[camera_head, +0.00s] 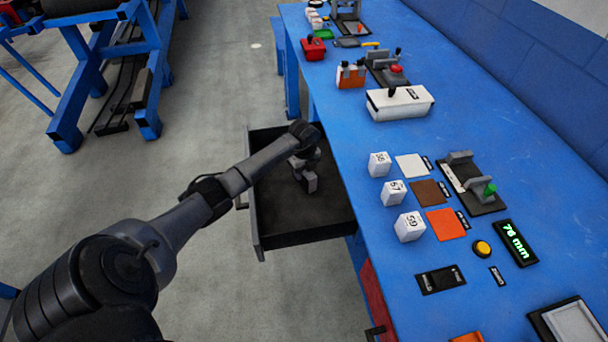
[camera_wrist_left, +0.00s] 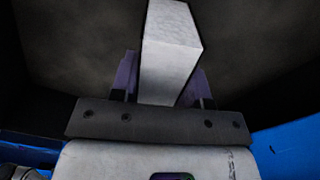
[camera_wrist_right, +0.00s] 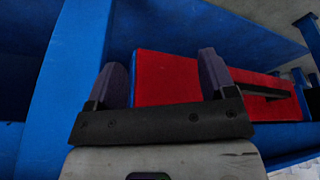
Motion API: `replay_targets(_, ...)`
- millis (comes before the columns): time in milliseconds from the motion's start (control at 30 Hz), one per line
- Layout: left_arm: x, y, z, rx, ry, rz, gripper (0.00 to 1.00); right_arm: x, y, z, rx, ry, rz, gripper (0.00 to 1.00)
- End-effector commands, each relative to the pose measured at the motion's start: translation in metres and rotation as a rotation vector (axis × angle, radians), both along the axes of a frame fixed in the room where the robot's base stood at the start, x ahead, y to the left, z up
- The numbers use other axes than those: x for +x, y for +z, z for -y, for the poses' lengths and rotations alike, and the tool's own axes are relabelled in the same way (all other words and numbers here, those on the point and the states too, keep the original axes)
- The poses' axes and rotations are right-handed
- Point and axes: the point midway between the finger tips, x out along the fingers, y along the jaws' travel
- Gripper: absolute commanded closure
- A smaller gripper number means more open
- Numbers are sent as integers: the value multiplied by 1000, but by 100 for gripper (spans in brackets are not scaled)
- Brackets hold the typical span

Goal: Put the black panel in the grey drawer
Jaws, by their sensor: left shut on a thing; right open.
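The grey drawer (camera_head: 275,226) is pulled out from the left side of the blue table, with a dark inside. My left gripper (camera_head: 304,166) reaches down into or just over it, pointing downward. It is shut on a pale grey block (camera_wrist_left: 170,55), which also shows below the fingers in the head view (camera_head: 309,184). I cannot tell whether the block touches the drawer floor. No loose black panel can be made out for certain; a flat black rectangle with pale lettering (camera_head: 440,279) lies on the table. My right gripper (camera_wrist_left: 160,110) is left out of the head view.
The blue table (camera_head: 350,150) carries white numbered blocks (camera_head: 409,227), coloured squares (camera_head: 446,223), a measuring fixture (camera_head: 474,185), a lit display (camera_head: 516,243) and a white box (camera_head: 400,103). A red drawer (camera_head: 376,300) sits below the table edge.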

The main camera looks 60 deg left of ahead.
Motion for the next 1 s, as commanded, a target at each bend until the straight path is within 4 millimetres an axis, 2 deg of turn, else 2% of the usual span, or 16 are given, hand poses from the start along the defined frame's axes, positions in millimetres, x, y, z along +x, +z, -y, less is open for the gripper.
replay_targets(33, 0, -10, 1, -2, 0, 0, 83, 0, -6, 0, 1, -1, 0, 23)
replay_targets(67, 0, -12, 1, -2, 0, 1, 83, 0, -7, 0, 1, -1, 0, 23)
replay_targets(467, 0, -14, 0, 0, 0, 1, 83, 0, -6, -3, 10, -6, 1, 23)
replay_targets(500, 0, -15, 0, 0, 0, 1, 57, 0, -6, -3, 11, -7, 0, 23)
replay_targets(700, 0, -14, 0, -1, 0, 1, 38, 0, -6, -3, 11, -7, 0, 23)
replay_targets(767, 0, -14, 0, -1, 0, 1, 32, 0, -6, -3, 11, -7, 0, 23)
replay_targets(1000, 0, -13, 0, -1, 0, 1, 32, 1, -6, -2, 8, -6, 1, 23)
